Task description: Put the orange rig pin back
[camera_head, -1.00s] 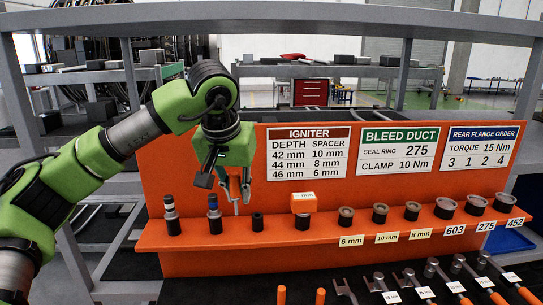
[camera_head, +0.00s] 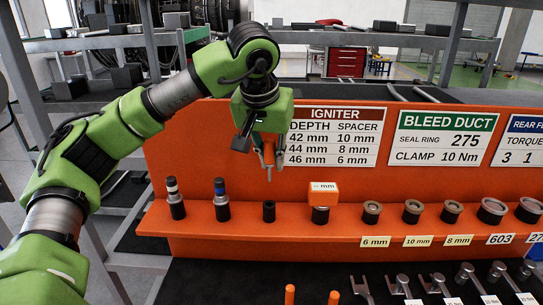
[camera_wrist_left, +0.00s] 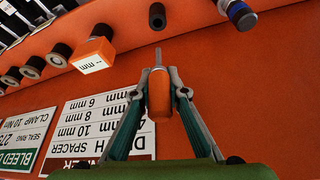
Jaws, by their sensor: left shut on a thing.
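My left gripper (camera_head: 268,160) is shut on the orange rig pin (camera_wrist_left: 159,95). Its orange handle sits between the two fingers and its thin grey shank sticks out beyond the fingertips. In the head view the pin hangs roughly upright, its tip above a small black hollow socket (camera_head: 269,211) on the orange shelf and apart from it. In the left wrist view the shank points towards that socket (camera_wrist_left: 157,16), with a gap between them. Whether the tip is exactly over the hole I cannot tell. My right gripper is not in view.
The orange shelf (camera_head: 210,240) also carries two dark plugs (camera_head: 175,198) (camera_head: 221,200), an orange-capped piece (camera_head: 323,196) and several rings (camera_head: 412,211). An orange backboard with signs (camera_head: 333,137) rises behind. Forked tools (camera_head: 400,284) lie below in front.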

